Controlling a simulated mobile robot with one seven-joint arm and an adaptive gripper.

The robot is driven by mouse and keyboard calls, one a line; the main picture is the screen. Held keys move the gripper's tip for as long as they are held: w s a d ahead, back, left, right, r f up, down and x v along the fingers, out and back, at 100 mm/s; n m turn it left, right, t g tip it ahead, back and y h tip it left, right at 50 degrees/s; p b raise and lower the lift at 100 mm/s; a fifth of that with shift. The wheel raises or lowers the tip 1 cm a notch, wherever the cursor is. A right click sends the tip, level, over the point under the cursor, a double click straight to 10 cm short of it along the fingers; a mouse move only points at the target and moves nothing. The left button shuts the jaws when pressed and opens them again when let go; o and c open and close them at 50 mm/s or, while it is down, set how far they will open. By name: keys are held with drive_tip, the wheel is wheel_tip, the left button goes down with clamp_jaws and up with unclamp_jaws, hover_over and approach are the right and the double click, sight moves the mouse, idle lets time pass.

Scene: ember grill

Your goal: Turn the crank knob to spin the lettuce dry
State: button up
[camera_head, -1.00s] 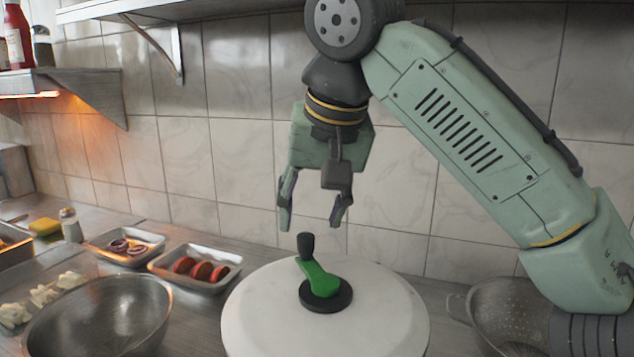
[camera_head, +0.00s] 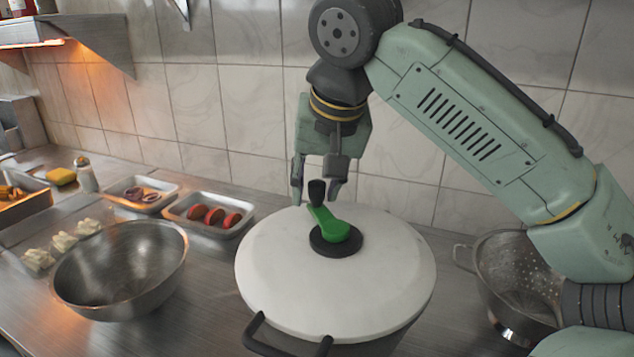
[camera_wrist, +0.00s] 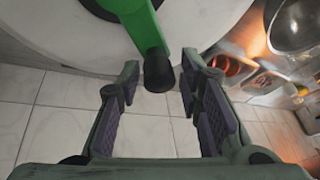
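The salad spinner has a round white lid (camera_head: 285,285) with a green crank arm (camera_head: 330,224) on a black hub at its centre. A black crank knob (camera_head: 317,192) stands upright at the arm's far end. My gripper (camera_head: 316,196) points down with its fingers open at the knob, one finger to each side in the head view. In the wrist view the knob (camera_wrist: 158,72) lies between the fingertips of my open gripper (camera_wrist: 157,85), and I see no contact. The lettuce is hidden under the lid.
A steel bowl (camera_head: 120,272) stands left of the spinner. A tray of tomato slices (camera_head: 208,214) and a tray of onion rings (camera_head: 138,195) lie behind it. A colander (camera_head: 512,280) stands at the right. The tiled wall is close behind my gripper.

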clamp_jaws()
drive_tip(key=shift+d, duration=0.1)
